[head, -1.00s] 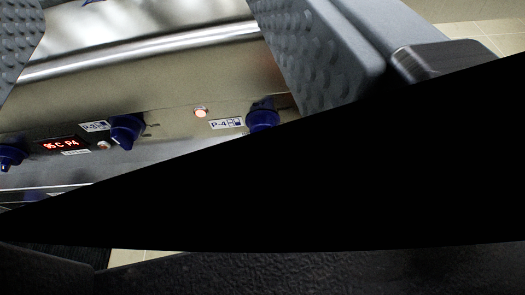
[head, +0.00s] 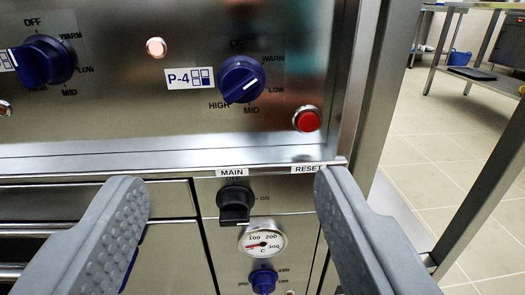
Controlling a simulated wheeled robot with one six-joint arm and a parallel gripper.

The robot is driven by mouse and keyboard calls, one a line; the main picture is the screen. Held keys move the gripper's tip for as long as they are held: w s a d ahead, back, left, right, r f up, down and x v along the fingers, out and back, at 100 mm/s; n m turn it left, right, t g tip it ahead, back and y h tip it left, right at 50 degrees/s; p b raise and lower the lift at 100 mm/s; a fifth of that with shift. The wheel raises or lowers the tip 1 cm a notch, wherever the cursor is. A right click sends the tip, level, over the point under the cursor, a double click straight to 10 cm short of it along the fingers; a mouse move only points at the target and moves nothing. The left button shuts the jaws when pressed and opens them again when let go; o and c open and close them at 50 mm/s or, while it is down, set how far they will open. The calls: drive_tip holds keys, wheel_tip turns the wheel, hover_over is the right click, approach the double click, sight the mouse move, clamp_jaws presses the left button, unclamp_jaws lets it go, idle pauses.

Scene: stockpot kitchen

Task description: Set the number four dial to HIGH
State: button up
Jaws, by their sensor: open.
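The number four dial (head: 242,79) is a blue knob on the steel panel, right of the P-4 label (head: 190,79). Around it I read WARM, LOW, MID and HIGH; the mark at its top is partly hidden by the knob. HIGH (head: 219,105) is at its lower left. A white line on the knob slants from lower left to upper right; I cannot tell which end points to the setting. My gripper (head: 229,180) is open and empty, its fingers wide apart. In the picture the tips are below the dial, one to each side, not touching it.
Another blue dial (head: 43,60) is at upper left, with a lit lamp (head: 156,47) between the dials. A red RESET button (head: 307,119) is at lower right. A ledge (head: 120,158) runs below, above the black MAIN switch (head: 235,203) and a gauge (head: 262,240). Open floor lies right.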

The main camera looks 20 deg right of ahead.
sight(241, 94)
drive_tip(key=x, duration=1.1)
drive_tip(key=f+x, duration=0.1)
drive_tip(key=x, duration=0.5)
drive_tip(key=shift+s+d, duration=0.1)
drive_tip(key=shift+d, duration=0.1)
drive_tip(key=c, duration=1)
